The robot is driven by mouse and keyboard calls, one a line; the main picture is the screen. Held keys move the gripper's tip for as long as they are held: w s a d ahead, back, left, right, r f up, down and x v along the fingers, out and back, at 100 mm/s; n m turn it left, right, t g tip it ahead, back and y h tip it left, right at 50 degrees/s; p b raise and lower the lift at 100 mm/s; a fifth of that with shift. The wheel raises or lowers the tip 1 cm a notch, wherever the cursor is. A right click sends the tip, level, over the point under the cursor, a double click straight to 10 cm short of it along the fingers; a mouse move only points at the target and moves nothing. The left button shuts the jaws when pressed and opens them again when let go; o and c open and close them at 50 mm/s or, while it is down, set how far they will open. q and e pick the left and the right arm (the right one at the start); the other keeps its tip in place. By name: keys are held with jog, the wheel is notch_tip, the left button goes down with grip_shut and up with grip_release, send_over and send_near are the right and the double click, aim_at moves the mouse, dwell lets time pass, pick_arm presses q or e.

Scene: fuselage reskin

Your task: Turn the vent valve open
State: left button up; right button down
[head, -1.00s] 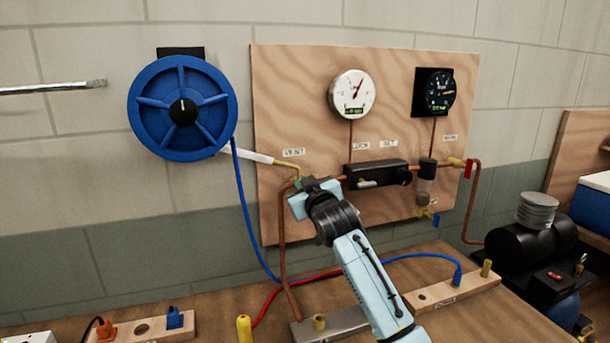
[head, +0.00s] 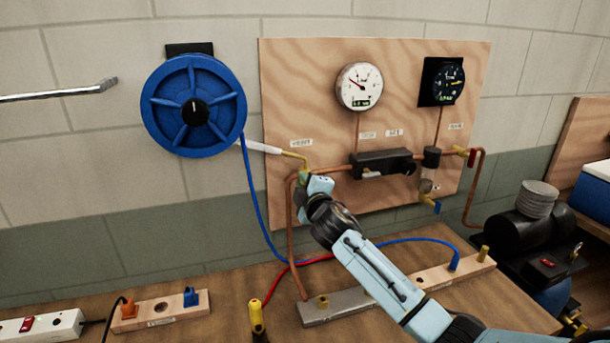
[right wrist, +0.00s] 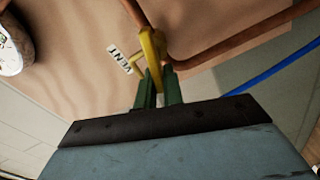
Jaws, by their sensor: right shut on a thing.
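The vent valve sits on the plywood board (head: 420,215), under the VENT label (head: 301,142). Its yellow handle (right wrist: 152,45) shows in the right wrist view, between the green fingertips. My right gripper (head: 306,178) is at the valve, shut on this handle; in the right wrist view its fingers (right wrist: 158,82) close around it. In the head view the gripper hides most of the valve. A yellow elbow (head: 296,156) joins a white muffler-like tube (head: 262,147) at upper left. My left gripper is not in view.
A white-faced gauge (head: 359,86) and a dark gauge (head: 448,81) are on the board. A black regulator block (head: 382,163) and copper pipes are close right of the gripper. A blue hose reel (head: 193,106) hangs left. Wooden blocks and hoses lie on the bench below.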

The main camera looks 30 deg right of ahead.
jog(key=shift+f+n+p, duration=0.2)
jog(key=shift+n+p, duration=0.1)
jog(key=shift+n, duration=0.55)
jog(key=shift+f+n+p, duration=0.15)
jog(key=shift+n+p, duration=0.1)
jog(key=shift+n, duration=0.6)
jog(key=c, duration=1.5)
grip_release()
jog(key=shift+f, duration=0.1)
jog(key=b+v, duration=0.1)
jog(key=v, duration=1.2)
jog(key=shift+s+a, duration=0.15)
